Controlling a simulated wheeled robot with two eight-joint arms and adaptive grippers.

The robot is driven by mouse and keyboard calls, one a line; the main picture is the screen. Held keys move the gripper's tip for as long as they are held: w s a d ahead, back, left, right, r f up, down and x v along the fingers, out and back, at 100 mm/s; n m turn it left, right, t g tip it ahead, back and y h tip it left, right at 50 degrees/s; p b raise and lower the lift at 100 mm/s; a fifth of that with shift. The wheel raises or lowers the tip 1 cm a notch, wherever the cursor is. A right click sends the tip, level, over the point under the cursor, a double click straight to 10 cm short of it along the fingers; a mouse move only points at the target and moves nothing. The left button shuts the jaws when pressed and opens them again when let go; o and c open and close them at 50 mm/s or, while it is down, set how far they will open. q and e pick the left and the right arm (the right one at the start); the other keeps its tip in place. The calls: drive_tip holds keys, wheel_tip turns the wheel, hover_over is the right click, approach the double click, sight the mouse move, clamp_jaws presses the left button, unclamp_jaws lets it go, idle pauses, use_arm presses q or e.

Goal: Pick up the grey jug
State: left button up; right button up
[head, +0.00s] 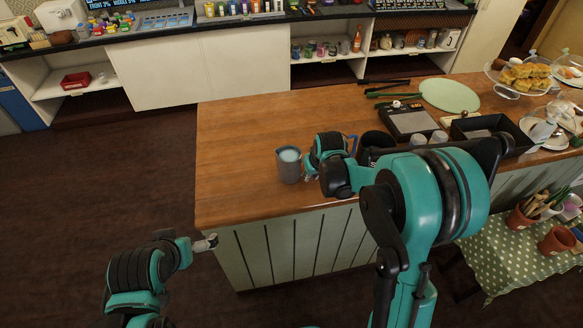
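The grey jug (289,166) stands upright on the wooden counter (240,135), near its front edge and left of the middle. Its inside looks pale blue. My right gripper (309,173) is just to the right of the jug, low over the counter. The wrist hides most of its fingers, so I cannot tell whether it touches the jug or is open. My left gripper (207,243) is in front of the counter's near left corner, away from the jug. Its fingers are too small to judge.
Right of my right wrist are a dark cup (376,140), pale cups (438,137), a black tray (478,124) and a scale-like device (408,119). A green round board (449,95) lies behind them. The counter left of the jug is clear.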

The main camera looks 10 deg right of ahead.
drive_tip(key=shift+w+a+f, duration=0.1)
drive_tip(key=shift+w+f, duration=0.1)
drive_tip(key=shift+w, duration=0.45)
drive_tip(key=shift+w+a+f, duration=0.1)
drive_tip(key=shift+w+f, duration=0.05)
drive_tip(key=shift+w, duration=0.45)
drive_tip(key=shift+f+b, duration=0.25)
drive_tip(key=shift+b, duration=0.1)
clamp_jaws()
drive_tip(key=shift+r, duration=0.1)
